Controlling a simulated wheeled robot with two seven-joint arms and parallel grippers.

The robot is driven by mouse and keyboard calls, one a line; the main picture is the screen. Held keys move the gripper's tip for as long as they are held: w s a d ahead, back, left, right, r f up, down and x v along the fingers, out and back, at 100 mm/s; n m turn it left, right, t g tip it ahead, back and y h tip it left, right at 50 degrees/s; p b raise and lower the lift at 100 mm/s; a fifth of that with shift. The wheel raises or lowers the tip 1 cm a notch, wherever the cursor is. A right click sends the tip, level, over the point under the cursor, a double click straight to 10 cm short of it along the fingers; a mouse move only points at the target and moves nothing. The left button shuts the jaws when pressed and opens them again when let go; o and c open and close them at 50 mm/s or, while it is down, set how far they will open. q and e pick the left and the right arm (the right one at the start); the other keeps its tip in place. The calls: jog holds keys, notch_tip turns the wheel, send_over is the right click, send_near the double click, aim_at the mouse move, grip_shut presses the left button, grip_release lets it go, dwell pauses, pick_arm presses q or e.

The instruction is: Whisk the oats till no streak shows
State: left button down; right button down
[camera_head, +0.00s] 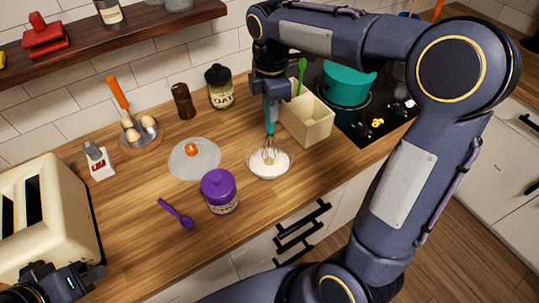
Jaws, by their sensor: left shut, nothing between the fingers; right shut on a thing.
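A white bowl (258,172) stands on the wooden counter, with pale contents inside. My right gripper (270,98) is shut on a whisk with a teal handle (270,118). The whisk points down and its wires are in the bowl. Streaks in the contents are too small to make out. A jar labelled as oats (219,92), with a dark lid, stands at the back near the wall. My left gripper (62,282) is at the lower left, shut and empty, in front of the toaster.
A cream box (308,122) stands close behind the bowl, with a teal pot (347,84) on the hob beyond. A purple-lidded jar (219,190), purple spoon (176,214) and round glass lid (194,160) lie left of the bowl. A cream toaster (55,215) fills the left edge.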

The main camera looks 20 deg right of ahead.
jog(key=shift+a, duration=0.1)
dwell(0.4)
jog(key=shift+r+p, duration=0.95)
jog(key=shift+r, duration=2.5)
jog(key=shift+r, duration=2.55)
jog(key=shift+f, duration=0.1)
